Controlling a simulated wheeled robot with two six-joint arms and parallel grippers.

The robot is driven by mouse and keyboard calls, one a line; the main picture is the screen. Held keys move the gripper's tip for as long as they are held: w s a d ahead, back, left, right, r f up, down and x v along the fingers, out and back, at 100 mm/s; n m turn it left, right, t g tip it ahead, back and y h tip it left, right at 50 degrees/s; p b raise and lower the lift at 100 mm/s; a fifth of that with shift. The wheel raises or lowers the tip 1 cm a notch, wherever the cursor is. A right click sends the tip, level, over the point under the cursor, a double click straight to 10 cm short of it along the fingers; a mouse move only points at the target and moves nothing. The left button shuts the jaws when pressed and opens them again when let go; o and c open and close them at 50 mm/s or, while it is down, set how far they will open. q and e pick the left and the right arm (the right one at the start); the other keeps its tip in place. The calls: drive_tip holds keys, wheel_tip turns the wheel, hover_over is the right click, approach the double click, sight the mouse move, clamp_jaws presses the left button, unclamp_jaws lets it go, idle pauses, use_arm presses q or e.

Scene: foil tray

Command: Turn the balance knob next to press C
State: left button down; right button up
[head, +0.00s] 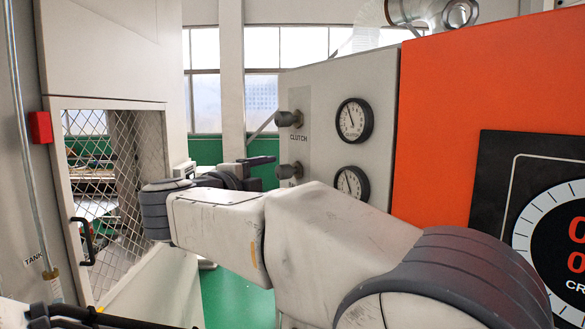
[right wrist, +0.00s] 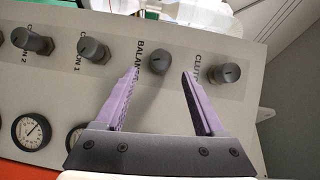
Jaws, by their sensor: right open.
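The balance knob (right wrist: 160,61) is a dark grey round knob with its BALANCE label beside it in the right wrist view. In the head view it appears to be the lower of two knobs (head: 289,170) on the grey panel. My right gripper (right wrist: 161,72) is open, its two purple fingers spread to either side of the knob in the picture. The knob shows between the fingertips, and I see no contact. In the head view the right gripper (head: 264,168) is just left of the knob, partly behind my own arm. My left gripper is not in view.
The clutch knob (right wrist: 228,74) is close to the right finger. The Cushion 1 knob (right wrist: 93,50) and Cushion 2 knob (right wrist: 32,43) are to the left. Gauges (head: 354,120) sit on the panel. A mesh-doored cabinet (head: 115,190) stands left, an orange machine (head: 460,80) right.

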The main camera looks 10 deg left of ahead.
sight(280, 172)
drive_tip(key=p+x, duration=0.2)
drive_tip(key=x, duration=0.4)
drive_tip(key=shift+r, duration=0.2)
drive_tip(key=shift+p+x, duration=0.35)
drive_tip(key=shift+x, duration=0.4)
drive_tip(key=shift+f, duration=0.15)
